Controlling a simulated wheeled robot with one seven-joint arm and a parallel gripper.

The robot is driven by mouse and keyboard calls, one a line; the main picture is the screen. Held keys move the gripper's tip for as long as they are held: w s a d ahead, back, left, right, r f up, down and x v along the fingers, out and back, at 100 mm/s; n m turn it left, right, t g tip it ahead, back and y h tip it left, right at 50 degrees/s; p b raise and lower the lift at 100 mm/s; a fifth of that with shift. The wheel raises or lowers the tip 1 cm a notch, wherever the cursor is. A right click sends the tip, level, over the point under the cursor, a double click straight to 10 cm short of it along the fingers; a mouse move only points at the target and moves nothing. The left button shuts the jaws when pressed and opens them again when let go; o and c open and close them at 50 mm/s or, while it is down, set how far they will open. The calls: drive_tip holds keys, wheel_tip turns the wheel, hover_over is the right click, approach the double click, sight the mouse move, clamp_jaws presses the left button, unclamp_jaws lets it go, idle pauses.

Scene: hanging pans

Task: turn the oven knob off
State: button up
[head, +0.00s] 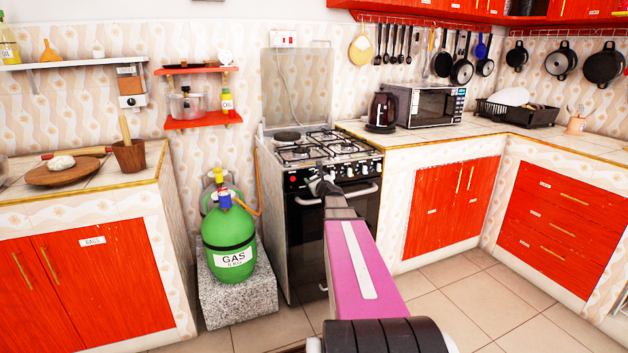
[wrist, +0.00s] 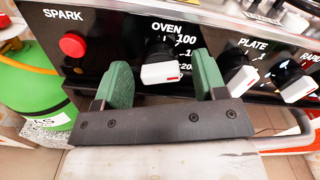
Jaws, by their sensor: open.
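The oven knob (wrist: 160,68) is on the stove's black front panel, under the word OVEN, in the wrist view. It has a white grip with a red mark. My gripper (wrist: 163,76) is open, with one green finger on each side of the knob. I cannot tell whether either finger touches it. In the head view my gripper (head: 322,182) is at the front panel of the stove (head: 334,210), and it hides the oven knob there.
A red spark button (wrist: 72,45) is left of the oven knob, and the plate knob (wrist: 240,76) is close on the right. The oven handle (head: 362,192) runs below the panel. A green gas cylinder (head: 228,232) stands left of the stove.

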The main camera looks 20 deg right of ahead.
drive_tip(key=shift+w, duration=0.4)
drive_tip(key=c, duration=0.9)
drive_tip(key=shift+n, duration=0.3)
drive_tip(key=n, duration=0.6)
drive_tip(key=shift+a, duration=0.1)
drive_tip(key=n, duration=0.7)
drive_tip(key=shift+f, duration=0.2)
drive_tip(key=shift+s+n, duration=0.1)
drive_tip(key=shift+n, duration=0.2)
